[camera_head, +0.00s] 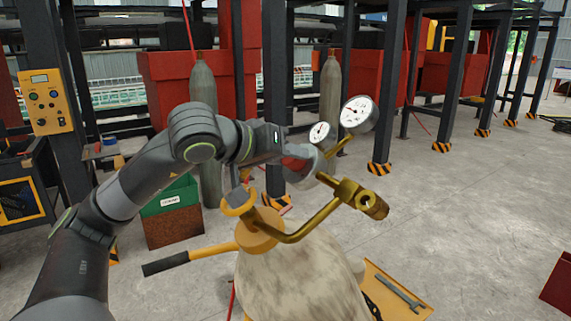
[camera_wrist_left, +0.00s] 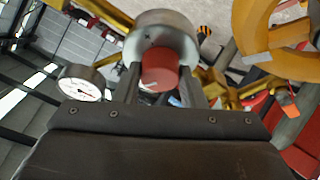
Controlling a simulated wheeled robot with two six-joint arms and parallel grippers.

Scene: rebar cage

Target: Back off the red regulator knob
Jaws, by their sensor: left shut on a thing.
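The red regulator knob (camera_wrist_left: 160,70) sits between the two fingers of my left gripper (camera_wrist_left: 165,88) in the left wrist view. In the head view the knob (camera_head: 294,164) is mostly hidden by my gripper (camera_head: 288,158), which is shut on it from the left. The grey round regulator body (camera_head: 314,165) is right behind the knob. Two white-faced gauges, a larger one (camera_head: 357,113) and a smaller one (camera_head: 321,134), stand above it. A brass fitting (camera_head: 358,196) joins the regulator to the bottle's pipe. My right gripper is not in view.
A pale gas bottle (camera_head: 298,282) with a yellow collar (camera_head: 259,230) stands below the regulator. A yellow valve ring (camera_head: 239,202) is close under my left wrist. A black-handled bar (camera_head: 190,259) sticks out left. A wrench (camera_head: 403,294) lies on a yellow surface at right.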

